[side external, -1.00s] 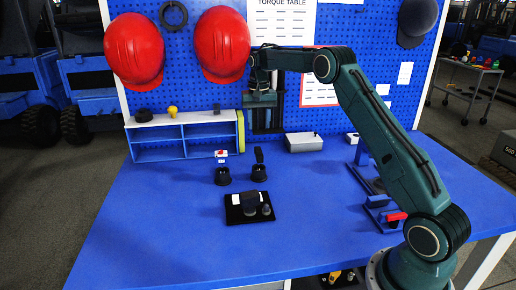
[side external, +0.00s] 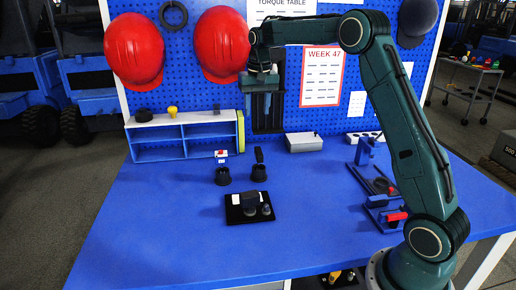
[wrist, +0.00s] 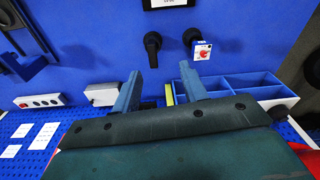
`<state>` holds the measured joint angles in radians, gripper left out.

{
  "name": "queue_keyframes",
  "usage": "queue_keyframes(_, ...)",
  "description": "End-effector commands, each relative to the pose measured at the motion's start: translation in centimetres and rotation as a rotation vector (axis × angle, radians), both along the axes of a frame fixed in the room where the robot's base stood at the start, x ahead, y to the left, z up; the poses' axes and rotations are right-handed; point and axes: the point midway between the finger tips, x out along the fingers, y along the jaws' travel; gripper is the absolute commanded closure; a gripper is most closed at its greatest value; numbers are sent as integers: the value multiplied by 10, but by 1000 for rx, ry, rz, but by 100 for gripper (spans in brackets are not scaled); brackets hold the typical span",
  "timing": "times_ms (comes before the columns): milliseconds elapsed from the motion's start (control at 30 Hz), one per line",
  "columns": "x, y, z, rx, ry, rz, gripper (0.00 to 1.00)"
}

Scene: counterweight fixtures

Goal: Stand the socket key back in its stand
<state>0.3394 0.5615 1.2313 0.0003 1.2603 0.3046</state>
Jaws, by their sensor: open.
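Two black round cups stand side by side on the blue table. The right cup (side external: 258,173) has a dark upright piece (side external: 259,155) rising from it, possibly the socket key in its stand; I cannot tell for sure. The piece also shows in the wrist view (wrist: 152,48). The left cup (side external: 222,177) has a white piece with a red top (side external: 221,156) at it. My gripper (side external: 266,105) is open and empty, high above the table behind the cups. Its two fingers (wrist: 158,72) show apart in the wrist view with nothing between them.
A black tray (side external: 232,220) with small parts lies in front of the cups. A blue-and-white shelf (side external: 158,140) stands at the back left, a grey box (side external: 304,142) at the back. Blue fixtures (side external: 382,203) stand at right. The front table is clear.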

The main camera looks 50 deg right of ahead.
Motion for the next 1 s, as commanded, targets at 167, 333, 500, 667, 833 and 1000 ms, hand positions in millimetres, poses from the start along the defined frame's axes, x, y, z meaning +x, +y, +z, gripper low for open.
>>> queue_keyframes(167, -29, 32, 34, -19, -45, 74, 57)
queue_keyframes(333, -61, 59, 57, -36, -84, 141, 57)
queue_keyframes(500, -96, 85, 74, -51, -122, 208, 57)
queue_keyframes(667, -131, 107, 84, -67, -160, 271, 57)
queue_keyframes(833, -171, 127, 89, -84, -201, 337, 57)
queue_keyframes(1000, -210, 145, 87, -100, -241, 402, 57)
